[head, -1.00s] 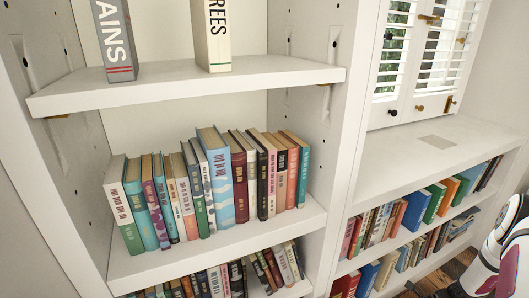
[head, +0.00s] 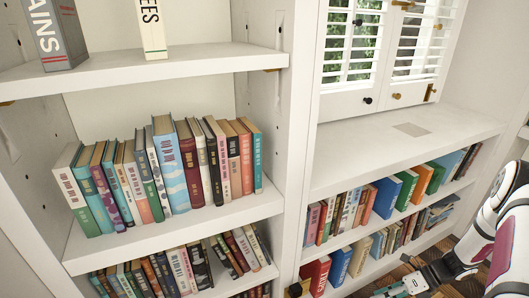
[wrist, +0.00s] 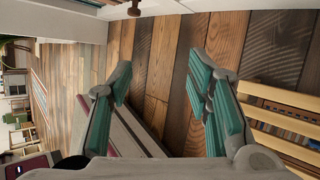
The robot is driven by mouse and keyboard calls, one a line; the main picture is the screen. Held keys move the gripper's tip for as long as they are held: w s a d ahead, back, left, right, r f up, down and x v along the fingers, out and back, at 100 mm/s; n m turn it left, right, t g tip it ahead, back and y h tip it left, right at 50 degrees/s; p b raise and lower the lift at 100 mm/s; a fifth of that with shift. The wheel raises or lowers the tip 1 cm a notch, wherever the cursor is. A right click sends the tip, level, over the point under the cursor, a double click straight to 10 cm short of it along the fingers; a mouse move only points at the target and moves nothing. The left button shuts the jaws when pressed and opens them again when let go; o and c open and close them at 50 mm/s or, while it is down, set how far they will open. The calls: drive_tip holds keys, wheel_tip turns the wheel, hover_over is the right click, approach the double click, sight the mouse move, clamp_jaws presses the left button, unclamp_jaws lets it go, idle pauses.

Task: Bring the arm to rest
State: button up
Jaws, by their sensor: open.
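My arm shows at the right edge of the head view, bent low beside the shelves. My gripper (head: 403,287) is at the bottom of that view, partly cut off by the frame edge. In the wrist view my gripper (wrist: 163,97) has its two teal-padded fingers spread wide apart. Nothing is between the fingers; only the plank floor (wrist: 165,60) shows beyond them.
A white bookcase (head: 190,220) with rows of books fills the left. A lower white shelf unit (head: 365,160) with books stands at the right under a shuttered window (head: 385,50). Its top is bare except for a flat beige square (head: 411,130).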

drive_tip(key=w+a+r+n+g+h, duration=0.1)
drive_tip(key=a+r+n, duration=0.25)
drive_tip(key=r, duration=0.45)
drive_tip(key=a+r+n+g+h, duration=0.15)
drive_tip(key=r+n, duration=0.25)
drive_tip(key=r, duration=0.5)
drive_tip(key=w+a+r+n, duration=0.1)
drive_tip(key=a+r+n, duration=0.25)
drive_tip(key=r, duration=0.45)
drive_tip(key=s+a+r+n+h, duration=0.2)
drive_tip(key=s+a+r+n, duration=0.25)
drive_tip(key=r, duration=0.25)
drive_tip(key=s+a+r+n+h, duration=0.1)
drive_tip(key=s+a+r+n, duration=0.35)
drive_tip(key=r, duration=0.35)
drive_tip(key=s+a+r+n+t+h, duration=0.1)
drive_tip(key=s+r+n+h, duration=0.1)
drive_tip(key=s+n, duration=0.6)
drive_tip(key=s+a+r+n+t+h, duration=0.1)
drive_tip(key=s+a+r+n+h, duration=0.15)
drive_tip(key=s, duration=0.95)
wheel_tip(320, 180, up, 36)
drive_tip(key=d+n+t+p, duration=0.1)
drive_tip(key=t+p, duration=0.2)
drive_tip(key=p, duration=3.1)
drive_tip(key=shift+d, duration=0.15)
drive_tip(key=shift+f+n+t, duration=0.1)
drive_tip(key=shift+n+t, duration=0.15)
